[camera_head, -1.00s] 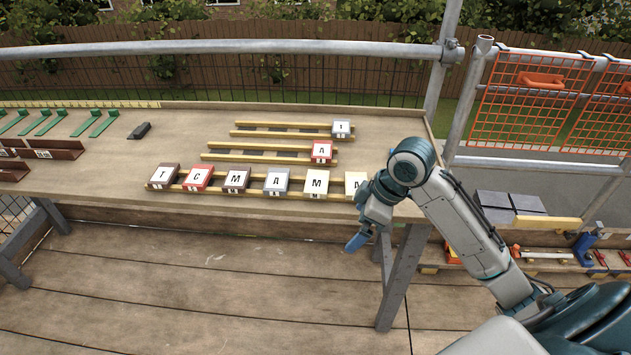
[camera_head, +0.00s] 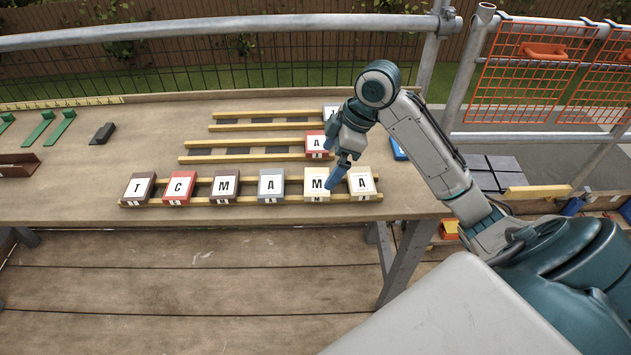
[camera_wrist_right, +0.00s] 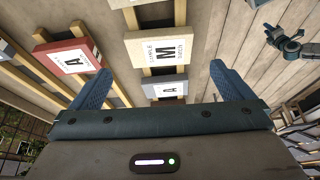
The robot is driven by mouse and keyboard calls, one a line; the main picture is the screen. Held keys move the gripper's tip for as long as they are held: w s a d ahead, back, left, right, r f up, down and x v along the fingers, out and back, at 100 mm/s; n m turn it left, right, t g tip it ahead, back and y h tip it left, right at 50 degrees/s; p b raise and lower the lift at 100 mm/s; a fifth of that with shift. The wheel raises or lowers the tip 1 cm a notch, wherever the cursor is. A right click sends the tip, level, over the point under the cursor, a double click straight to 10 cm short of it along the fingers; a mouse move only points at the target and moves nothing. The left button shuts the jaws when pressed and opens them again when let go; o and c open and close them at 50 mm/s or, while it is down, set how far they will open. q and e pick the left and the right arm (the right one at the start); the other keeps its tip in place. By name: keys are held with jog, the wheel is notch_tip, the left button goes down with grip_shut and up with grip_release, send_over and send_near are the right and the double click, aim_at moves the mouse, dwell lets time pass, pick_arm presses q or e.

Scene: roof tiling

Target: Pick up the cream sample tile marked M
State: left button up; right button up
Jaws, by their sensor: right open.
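The cream sample tile marked M (camera_head: 318,183) lies in the front rack (camera_head: 220,199), between a grey tile marked A (camera_head: 271,184) and a cream tile marked A (camera_head: 361,182). My right gripper (camera_head: 335,177) is above the cream M tile, and its fingers cover part of that tile's right side in the head view. In the right wrist view the cream M tile (camera_wrist_right: 163,50) lies ahead of the open, empty fingers, face up with small print beside the letter. A dark arm end (camera_wrist_right: 285,40), seemingly my left gripper, shows at the upper right there; its jaws are unclear.
Brown T (camera_head: 138,188), red C (camera_head: 179,187) and brown M (camera_head: 226,186) tiles fill the rack's left part. A red A tile (camera_head: 317,144) sits in the middle rack behind. A scaffold rail (camera_head: 200,28) runs behind.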

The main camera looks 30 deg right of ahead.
aim_at(319, 181)
jog(key=shift+x, duration=3.1)
jog(key=shift+s+d, duration=0.1)
jog(key=shift+d, duration=0.05)
jog(key=c, duration=1)
